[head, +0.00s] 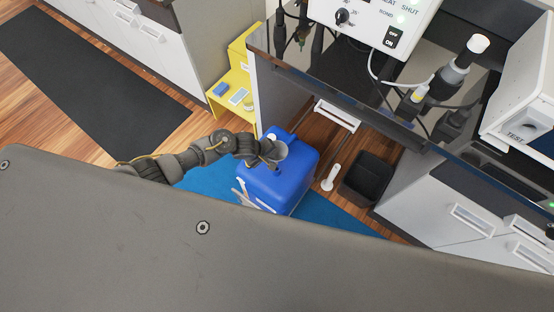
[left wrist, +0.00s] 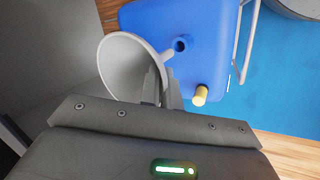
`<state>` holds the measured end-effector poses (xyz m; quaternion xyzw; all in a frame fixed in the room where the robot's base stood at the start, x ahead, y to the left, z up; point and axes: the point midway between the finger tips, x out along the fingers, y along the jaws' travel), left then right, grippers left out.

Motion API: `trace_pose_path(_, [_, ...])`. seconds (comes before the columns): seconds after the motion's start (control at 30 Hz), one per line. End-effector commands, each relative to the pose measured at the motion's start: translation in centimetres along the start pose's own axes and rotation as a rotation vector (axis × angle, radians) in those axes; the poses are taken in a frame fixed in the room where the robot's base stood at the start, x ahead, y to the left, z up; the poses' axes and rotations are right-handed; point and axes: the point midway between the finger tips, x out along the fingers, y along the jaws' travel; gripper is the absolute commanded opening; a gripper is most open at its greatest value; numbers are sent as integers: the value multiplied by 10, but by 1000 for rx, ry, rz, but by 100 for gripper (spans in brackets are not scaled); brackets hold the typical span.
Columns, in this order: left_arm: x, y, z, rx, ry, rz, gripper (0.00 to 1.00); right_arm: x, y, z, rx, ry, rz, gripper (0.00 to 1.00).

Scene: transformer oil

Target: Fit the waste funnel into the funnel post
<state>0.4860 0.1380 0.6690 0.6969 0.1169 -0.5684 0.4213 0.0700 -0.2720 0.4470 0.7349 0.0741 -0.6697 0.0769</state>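The waste funnel (head: 281,149) is pale grey, with its wide mouth showing in the left wrist view (left wrist: 125,62). My left gripper (head: 270,154) is shut on the funnel's side and holds it over the blue waste canister (head: 288,186). In the left wrist view, the gripper's fingers (left wrist: 162,90) cover part of the funnel. The funnel post (left wrist: 182,45) is a short blue stub with a dark round opening on the canister (left wrist: 215,22). The funnel's narrow spout points towards the post, and its tip appears just beside the opening and outside it. My right gripper is not in view.
A yellow peg-like cap (left wrist: 200,95) stands on the canister near the post. The canister is on a blue mat (head: 335,217). A black bin (head: 367,180) and a white upright object (head: 330,178) stand to the right. The bench edge (head: 340,98) is behind.

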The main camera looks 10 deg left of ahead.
Motion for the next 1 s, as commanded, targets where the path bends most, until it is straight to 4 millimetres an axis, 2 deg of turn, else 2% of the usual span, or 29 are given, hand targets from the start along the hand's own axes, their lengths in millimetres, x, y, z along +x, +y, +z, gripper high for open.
trace_pose_path(0.07, [-3,11,-4,12,-2,5,0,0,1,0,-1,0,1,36])
trace_pose_path(0.17, [-14,39,-14,51,-17,9,0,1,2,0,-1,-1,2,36])
trace_pose_path(0.27, [-34,84,-27,123,-47,11,0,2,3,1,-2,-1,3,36])
trace_pose_path(0.4, [-78,152,-39,266,-116,7,0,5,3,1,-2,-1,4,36])
trace_pose_path(0.5, [-117,191,-42,381,-177,2,0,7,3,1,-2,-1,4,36])
trace_pose_path(0.63, [-176,229,-42,549,-263,-1,0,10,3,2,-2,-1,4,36])
trace_pose_path(0.7, [-213,241,-41,647,-312,-4,0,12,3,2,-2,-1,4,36])
trace_pose_path(0.77, [-247,246,-41,731,-354,-5,0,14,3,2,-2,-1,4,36])
trace_pose_path(0.8, [-271,245,-41,786,-384,-6,0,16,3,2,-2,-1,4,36])
trace_pose_path(0.87, [-306,238,-42,856,-422,-7,0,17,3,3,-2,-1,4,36])
trace_pose_path(0.9, [-328,231,-43,891,-442,-7,0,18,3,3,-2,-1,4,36])
trace_pose_path(1.0, [-376,211,-46,951,-476,-4,0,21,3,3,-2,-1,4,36])
